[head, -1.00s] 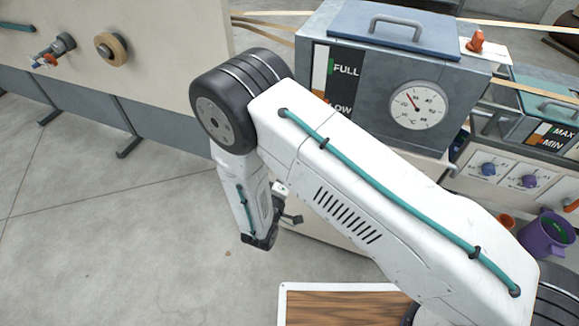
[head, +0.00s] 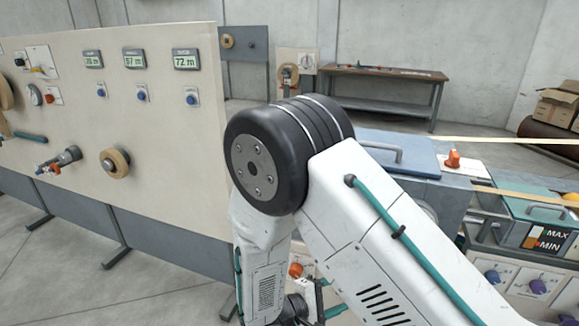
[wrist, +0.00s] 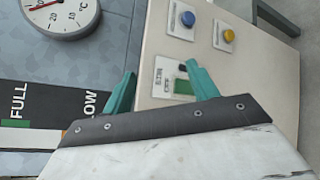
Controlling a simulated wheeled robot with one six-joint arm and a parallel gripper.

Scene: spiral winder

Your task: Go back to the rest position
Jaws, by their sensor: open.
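My gripper (wrist: 161,86) shows in the wrist view as two teal fingers standing apart, with nothing between them.
The grey tank's blue lid (head: 405,150) and an orange knob (head: 453,160) are right behind my arm. A dial gauge (wrist: 60,15) and a FULL/LOW level strip (wrist: 40,110) are close in the wrist view. A cream control panel (head: 150,80) stands left. Floor shows at lower left.

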